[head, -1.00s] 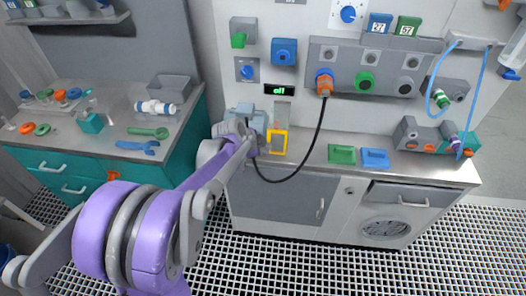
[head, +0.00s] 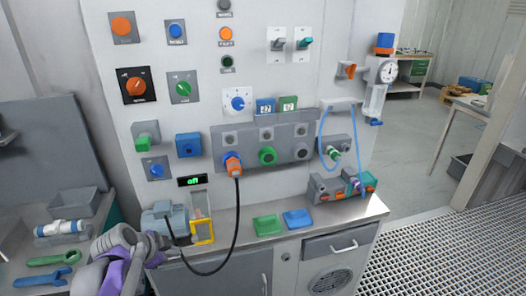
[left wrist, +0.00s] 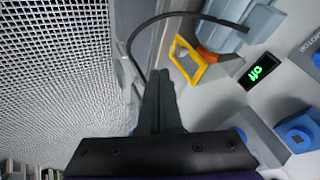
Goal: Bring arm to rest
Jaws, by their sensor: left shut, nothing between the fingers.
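My left arm, purple and grey, shows in the head view at the lower left, in front of the counter's left end. Its wrist hides most of the left gripper there. In the left wrist view the dark fingers of my left gripper (left wrist: 160,100) are together with nothing between them. Beyond them are a black cable (left wrist: 190,17), a yellow frame (left wrist: 188,60) and the lit "off" display (left wrist: 258,71). My right arm and gripper are in neither view.
A grey-blue motor (head: 165,219) and the yellow frame (head: 204,232) stand on the counter near my left arm. The black cable (head: 238,215) hangs from an orange plug (head: 233,164). Green (head: 268,225) and blue (head: 298,219) trays lie to the right. Grated floor (head: 450,240) is open at right.

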